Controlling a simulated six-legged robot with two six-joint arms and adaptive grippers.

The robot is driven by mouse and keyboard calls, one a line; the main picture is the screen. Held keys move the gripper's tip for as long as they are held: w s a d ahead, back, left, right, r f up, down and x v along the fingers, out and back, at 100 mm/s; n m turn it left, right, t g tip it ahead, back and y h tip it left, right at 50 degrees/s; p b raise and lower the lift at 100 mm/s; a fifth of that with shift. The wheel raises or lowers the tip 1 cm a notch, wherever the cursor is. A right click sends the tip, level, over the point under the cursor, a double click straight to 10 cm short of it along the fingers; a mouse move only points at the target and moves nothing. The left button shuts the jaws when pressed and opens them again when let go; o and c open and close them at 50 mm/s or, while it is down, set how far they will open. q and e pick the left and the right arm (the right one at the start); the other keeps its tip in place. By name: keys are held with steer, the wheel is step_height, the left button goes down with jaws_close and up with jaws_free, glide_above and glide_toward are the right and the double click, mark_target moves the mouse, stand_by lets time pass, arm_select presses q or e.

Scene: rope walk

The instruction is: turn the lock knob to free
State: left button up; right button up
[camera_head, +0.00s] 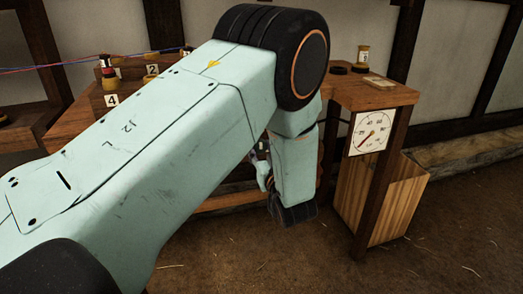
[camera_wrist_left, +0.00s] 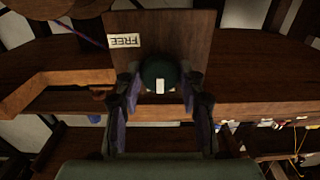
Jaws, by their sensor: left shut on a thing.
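The lock knob (camera_wrist_left: 157,70) is a dark green round knob with a white mark, on an upright brown board in the left wrist view. The white mark is at the lower side of the knob in that picture. A white label reading FREE (camera_wrist_left: 124,41), upside down, is on the board up and left of the knob. My left gripper (camera_wrist_left: 160,84) is shut on the knob, one finger on each side. In the head view my left arm hides the knob and most of the gripper. My right gripper is in neither view.
A wooden bench carries a white dial gauge (camera_head: 371,132) on its front and a small yellow-and-white spool (camera_head: 363,54) on top. A wooden bin (camera_head: 381,197) stands below. Numbered blocks, such as block 4 (camera_head: 111,99), and thin ropes are at the left.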

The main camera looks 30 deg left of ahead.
arm_select(q)
steer(key=shift+c, duration=0.8)
steer(key=m+p, duration=0.4)
steer(key=shift+m, duration=0.3)
steer(key=m+p, duration=0.2)
steer(key=shift+s+m, duration=0.1)
steer(key=shift+m, duration=0.2)
steer(key=m+p, duration=0.2)
steer(key=m, duration=0.1)
steer(key=shift+m, duration=0.3)
steer(key=m+p, duration=0.2)
steer(key=m, duration=0.3)
steer(key=m+p, duration=0.1)
steer(key=m, duration=0.5)
steer(key=shift+f, duration=0.1)
steer(key=shift+m, duration=0.3)
steer(key=o, duration=1.2)
steer(key=shift+c, duration=0.2)
